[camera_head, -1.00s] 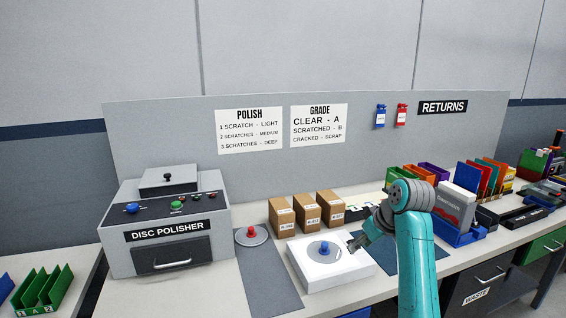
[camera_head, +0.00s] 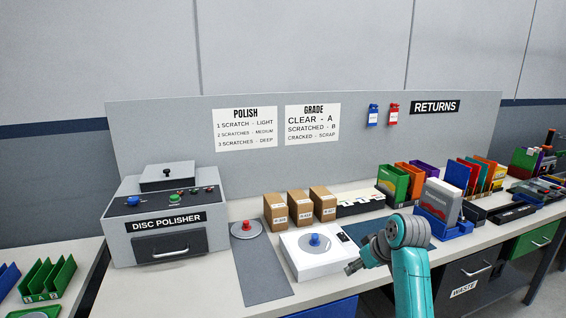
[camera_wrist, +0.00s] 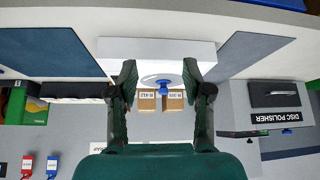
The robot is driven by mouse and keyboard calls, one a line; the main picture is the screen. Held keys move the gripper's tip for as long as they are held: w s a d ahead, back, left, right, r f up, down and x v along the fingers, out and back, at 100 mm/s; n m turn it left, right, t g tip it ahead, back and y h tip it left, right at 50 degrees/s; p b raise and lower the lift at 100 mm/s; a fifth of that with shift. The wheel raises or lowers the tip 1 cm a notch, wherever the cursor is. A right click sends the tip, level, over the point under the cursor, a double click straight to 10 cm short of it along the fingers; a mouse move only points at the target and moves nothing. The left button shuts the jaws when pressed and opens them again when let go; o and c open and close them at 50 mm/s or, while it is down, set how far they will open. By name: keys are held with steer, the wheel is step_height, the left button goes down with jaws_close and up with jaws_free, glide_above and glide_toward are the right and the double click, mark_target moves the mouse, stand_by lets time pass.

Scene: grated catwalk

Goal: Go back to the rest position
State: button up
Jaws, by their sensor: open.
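My gripper (camera_head: 352,267) is at the end of my teal arm, low over the front of the bench, just right of the white box. In the wrist view, which is upside down, my gripper (camera_wrist: 160,78) has its two dark fingers apart with nothing held between them. The white box (camera_head: 296,264) carries a grey disc with a blue knob (camera_head: 314,240). In the wrist view the blue knob (camera_wrist: 163,87) shows beyond the fingers, in the gap between them.
The disc polisher (camera_head: 165,240) stands at the left. A disc with a red knob (camera_head: 245,227) lies on a grey mat (camera_head: 262,278). Several cartons (camera_head: 300,207) stand behind the white box. A blue tray (camera_head: 447,228) with a grey case stands right of my arm.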

steer(key=s+a+f+m+t+h, duration=0.1)
steer(key=s+f+m+t, duration=0.1)
steer(key=s+f, duration=0.85)
steer(key=s+a+f+m+t, duration=0.1)
steer(key=s+f, duration=0.6)
steer(key=f, duration=0.7)
steer(key=s+f+m+t, duration=0.1)
steer(key=s+f+t, duration=0.15)
steer(key=s, duration=0.85)
steer(key=s+r+m+t+h, duration=0.1)
steer(key=s+r+h, duration=0.15)
steer(key=s, duration=1.55)
steer(key=s+r+t, duration=0.2)
steer(key=s+r, duration=1.2)
steer(key=shift+a+y, duration=0.15)
steer(key=shift+y, duration=0.2)
